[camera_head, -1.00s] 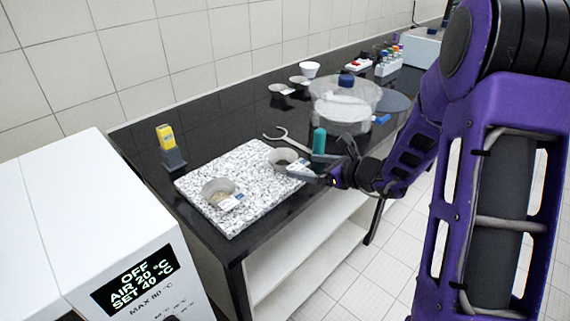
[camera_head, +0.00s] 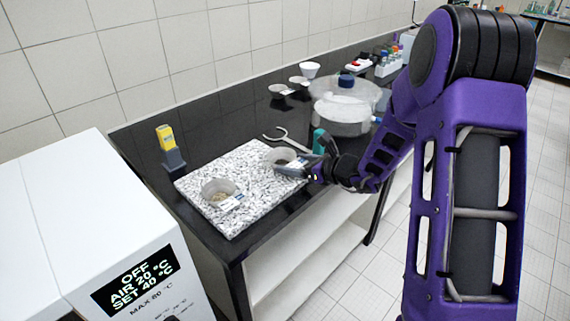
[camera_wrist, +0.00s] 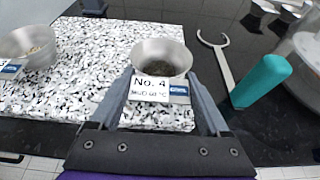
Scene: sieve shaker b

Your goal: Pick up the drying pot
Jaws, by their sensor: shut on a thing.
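Two small metal pots stand on a speckled stone slab (camera_head: 235,165). The far pot (camera_wrist: 162,60) holds dark material and carries a white tag reading "No. 4" and a temperature that looks like 60 °C; it also shows in the head view (camera_head: 277,156). My gripper (camera_wrist: 160,85) is shut on this pot, or on its tag, from the near side; which exactly is hard to tell. The pot looks upright and still on the slab. The other pot (camera_head: 217,190), with pale contents and its own tag, stands at the slab's near left; the wrist view shows it too (camera_wrist: 28,50).
A yellow device (camera_head: 167,140) stands left, and a white oven (camera_head: 90,220) is at the near left.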

